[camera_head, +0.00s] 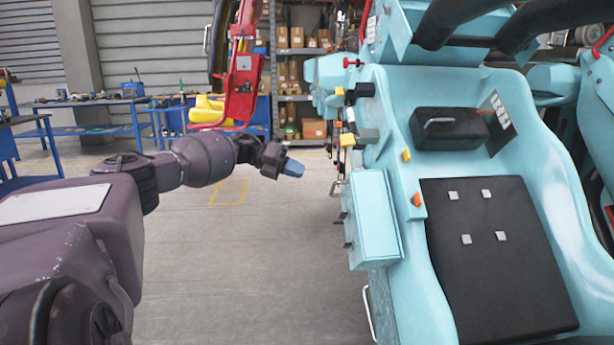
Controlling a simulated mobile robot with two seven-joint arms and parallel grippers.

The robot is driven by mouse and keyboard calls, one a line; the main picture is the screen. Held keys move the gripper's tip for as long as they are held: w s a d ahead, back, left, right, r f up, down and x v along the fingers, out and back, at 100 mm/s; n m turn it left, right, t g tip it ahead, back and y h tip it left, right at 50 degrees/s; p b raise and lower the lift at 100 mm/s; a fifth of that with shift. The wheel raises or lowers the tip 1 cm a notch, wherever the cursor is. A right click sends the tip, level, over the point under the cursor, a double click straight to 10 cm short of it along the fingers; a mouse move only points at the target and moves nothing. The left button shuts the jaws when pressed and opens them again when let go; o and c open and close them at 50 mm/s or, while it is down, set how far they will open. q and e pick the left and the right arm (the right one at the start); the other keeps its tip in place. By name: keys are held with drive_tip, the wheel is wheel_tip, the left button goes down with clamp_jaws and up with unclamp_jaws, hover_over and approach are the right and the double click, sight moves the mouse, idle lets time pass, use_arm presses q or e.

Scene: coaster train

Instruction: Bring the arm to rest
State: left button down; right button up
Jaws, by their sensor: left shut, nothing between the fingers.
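My left arm comes in from the left, dark purple, stretched out over the floor. My left gripper (290,168) is at its end, with bluish fingertips together and nothing held. It hangs in free air, to the left of the turquoise coaster train car (390,130) and apart from it. My right gripper is not in the view.
The car has a black seat pad (490,270), a black box (448,128) and a side box (374,220) with handles. Blue workbenches (85,103) and shelves (288,50) with cartons stand behind. The grey floor (250,270) between arm and car is clear.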

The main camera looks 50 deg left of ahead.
use_arm(q)
drive_tip(key=shift+w+r+v, duration=0.1)
drive_tip(key=shift+v, duration=0.7)
drive_tip(key=shift+w+r+v, duration=0.1)
drive_tip(key=shift+r+v, duration=0.05)
drive_tip(key=shift+v, duration=0.6)
drive_tip(key=shift+w+r+v, duration=0.1)
drive_tip(key=shift+w+v, duration=0.05)
drive_tip(key=shift+v, duration=0.65)
drive_tip(key=shift+a, duration=0.1)
